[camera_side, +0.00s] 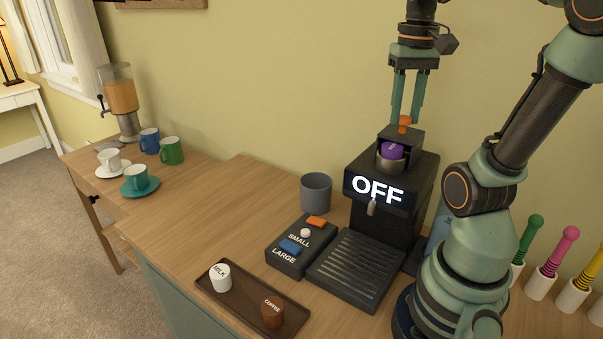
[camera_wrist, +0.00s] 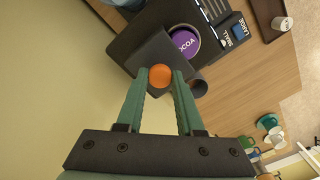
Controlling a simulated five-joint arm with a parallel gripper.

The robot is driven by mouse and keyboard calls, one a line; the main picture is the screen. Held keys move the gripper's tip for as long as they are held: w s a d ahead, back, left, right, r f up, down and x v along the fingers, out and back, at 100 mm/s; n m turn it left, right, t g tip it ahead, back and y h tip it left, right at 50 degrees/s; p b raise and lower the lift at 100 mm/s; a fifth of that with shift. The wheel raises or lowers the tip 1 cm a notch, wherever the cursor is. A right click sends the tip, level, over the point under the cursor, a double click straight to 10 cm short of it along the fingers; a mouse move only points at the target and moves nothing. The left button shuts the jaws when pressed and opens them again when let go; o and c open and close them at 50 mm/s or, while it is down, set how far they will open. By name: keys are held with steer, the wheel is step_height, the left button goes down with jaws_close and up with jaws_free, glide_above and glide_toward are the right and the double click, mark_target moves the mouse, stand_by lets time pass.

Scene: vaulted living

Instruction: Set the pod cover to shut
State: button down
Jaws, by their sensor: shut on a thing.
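The black coffee machine (camera_side: 425,180) stands by the wall with "OFF" on its front. On its top is the dark pod cover (camera_side: 400,136) with an orange knob (camera_side: 404,121). A purple pod (camera_side: 391,151) sits in a round metal holder (camera_side: 391,164) in front of the cover and is exposed. In the wrist view the pod (camera_wrist: 184,42) reads "COCOA", and the cover (camera_wrist: 158,52) lies beside it. My gripper (camera_side: 405,117) points down from above, shut on the orange knob (camera_wrist: 160,77), with one finger on each side.
A grey cup (camera_side: 316,190) and a button box (camera_side: 300,246) stand left of the machine. A brown tray (camera_side: 245,300) holds a milk and a coffee container. Several mugs (camera_side: 150,140) and a dispenser (camera_side: 120,98) stand far left. Colourful-handled tools (camera_side: 550,255) stand right.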

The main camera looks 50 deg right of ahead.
steer(key=shift+a, duration=2.4)
steer(key=c, duration=0.5)
jaws_free()
steer(key=shift+r, duration=0.1)
step_height(320, 180, up, 12)
steer(key=w+a+f+n+t, duration=0.2)
steer(key=w+a+f+n, duration=0.1)
steer(key=a+f, duration=0.1)
steer(key=w+a+f+n+t, duration=0.1)
steer(key=w+a+f+n, duration=0.2)
steer(key=f, duration=0.4)
steer(key=w+a+f+n+t, duration=0.2)
steer(key=w+a+f+n, duration=0.1)
steer(key=a+f, duration=0.2)
steer(key=shift+w+a+f+t, duration=0.25)
steer(key=shift+a+f+t, duration=0.05)
steer(key=shift+f, duration=0.15)
